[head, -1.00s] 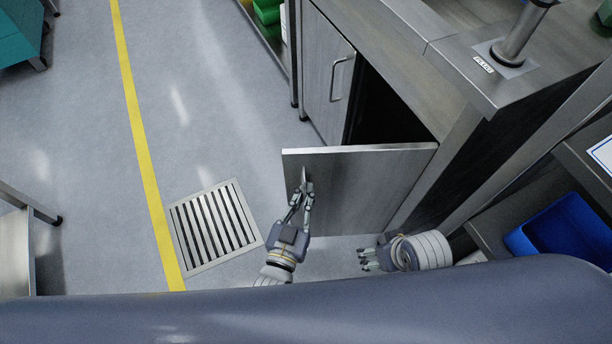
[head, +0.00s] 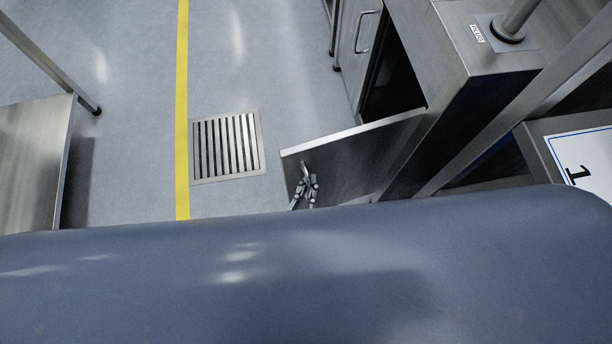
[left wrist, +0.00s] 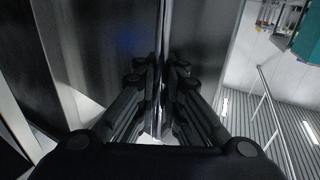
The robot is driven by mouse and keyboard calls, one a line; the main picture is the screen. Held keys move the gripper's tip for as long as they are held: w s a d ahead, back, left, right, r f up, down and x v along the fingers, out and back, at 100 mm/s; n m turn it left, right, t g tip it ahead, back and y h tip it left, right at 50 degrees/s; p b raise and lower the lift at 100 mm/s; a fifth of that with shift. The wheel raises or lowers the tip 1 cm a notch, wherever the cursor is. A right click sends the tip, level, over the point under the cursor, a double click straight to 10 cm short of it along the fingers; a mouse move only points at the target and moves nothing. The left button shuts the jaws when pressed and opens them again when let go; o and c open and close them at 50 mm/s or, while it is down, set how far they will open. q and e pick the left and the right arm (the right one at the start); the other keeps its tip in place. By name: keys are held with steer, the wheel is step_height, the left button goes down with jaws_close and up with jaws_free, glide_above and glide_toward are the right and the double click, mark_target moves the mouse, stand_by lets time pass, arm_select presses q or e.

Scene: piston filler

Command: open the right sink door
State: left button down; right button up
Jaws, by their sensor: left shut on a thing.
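The right sink door (head: 352,160) is a brushed metal panel in the head view. It stands swung well out from the cabinet, hinged at its right end, with the dark cabinet inside (head: 395,85) showing behind it. My left gripper (head: 304,180) is at the door's outer face near its free end, shut on the door handle (head: 305,167). In the left wrist view my left gripper (left wrist: 160,85) has its fingers on both sides of a narrow upright metal bar. My right gripper is out of view.
The left sink door (head: 360,45) with its bar handle is shut. A floor drain grate (head: 226,146) and a yellow line (head: 182,100) lie left of the open door on clear floor. A metal table (head: 35,160) stands at far left. A numbered white sign (head: 590,165) shows at right.

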arm_select(q)
steer(key=shift+s+a, duration=0.15)
steer(key=shift+s, duration=0.4)
steer(key=c, duration=1.9)
jaws_free()
steer(key=shift+o, duration=1)
steer(key=shift+s, duration=0.1)
steer(key=v, duration=1.2)
steer(key=shift+f, duration=0.1)
